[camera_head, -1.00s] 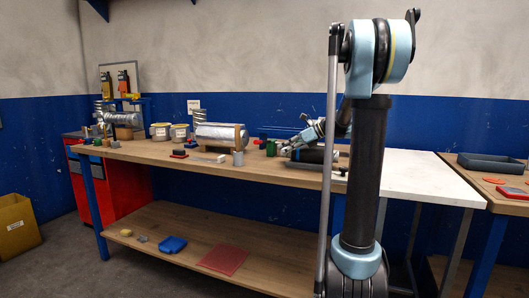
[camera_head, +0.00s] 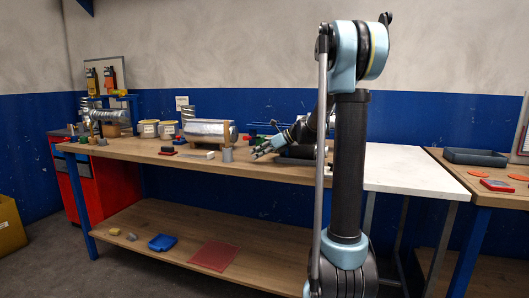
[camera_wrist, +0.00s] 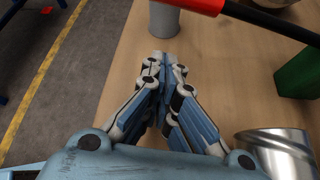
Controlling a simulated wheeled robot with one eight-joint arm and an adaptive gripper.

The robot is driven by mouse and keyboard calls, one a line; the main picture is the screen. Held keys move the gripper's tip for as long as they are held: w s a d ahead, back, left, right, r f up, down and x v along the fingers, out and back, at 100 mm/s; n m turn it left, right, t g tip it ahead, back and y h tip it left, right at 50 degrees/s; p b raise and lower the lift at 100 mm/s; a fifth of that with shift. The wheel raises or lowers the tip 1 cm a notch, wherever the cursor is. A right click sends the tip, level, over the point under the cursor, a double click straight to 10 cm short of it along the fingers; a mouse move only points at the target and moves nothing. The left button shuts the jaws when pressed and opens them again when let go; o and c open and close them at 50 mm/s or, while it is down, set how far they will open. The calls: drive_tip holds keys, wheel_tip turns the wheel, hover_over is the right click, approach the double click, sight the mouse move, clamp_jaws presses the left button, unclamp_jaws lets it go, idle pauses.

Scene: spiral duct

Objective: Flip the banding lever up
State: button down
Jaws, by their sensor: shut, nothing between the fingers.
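My gripper (camera_head: 256,153) is over the workbench, just right of a grey cylinder, at the end of my outstretched arm. In the wrist view its fingers (camera_wrist: 163,62) are together with nothing between them. A black bar with a red grip (camera_wrist: 196,4) crosses the top right of the wrist view, apart from the fingertips; it may be the banding lever, but I cannot tell for certain. Its mounting is out of frame. In the head view I cannot make out the lever; my gripper and arm cover part of that area.
The grey cylinder (camera_wrist: 165,18) stands beyond the fingertips. A green block (camera_wrist: 300,72) and a shiny metal cylinder (camera_wrist: 282,150) lie to their right. A silver duct (camera_head: 209,132) rests on the wooden workbench (camera_head: 130,149). The white tabletop (camera_head: 412,172) at right is clear.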

drive_tip(key=shift+w+a, duration=0.2)
drive_tip(key=shift+a, duration=0.25)
drive_tip(key=shift+w+a+r, duration=0.1)
drive_tip(key=shift+w+r, duration=0.1)
drive_tip(key=shift+r, duration=0.7)
drive_tip(key=shift+w+a+r, duration=0.1)
drive_tip(key=shift+w+r, duration=0.05)
drive_tip(key=shift+r, duration=0.7)
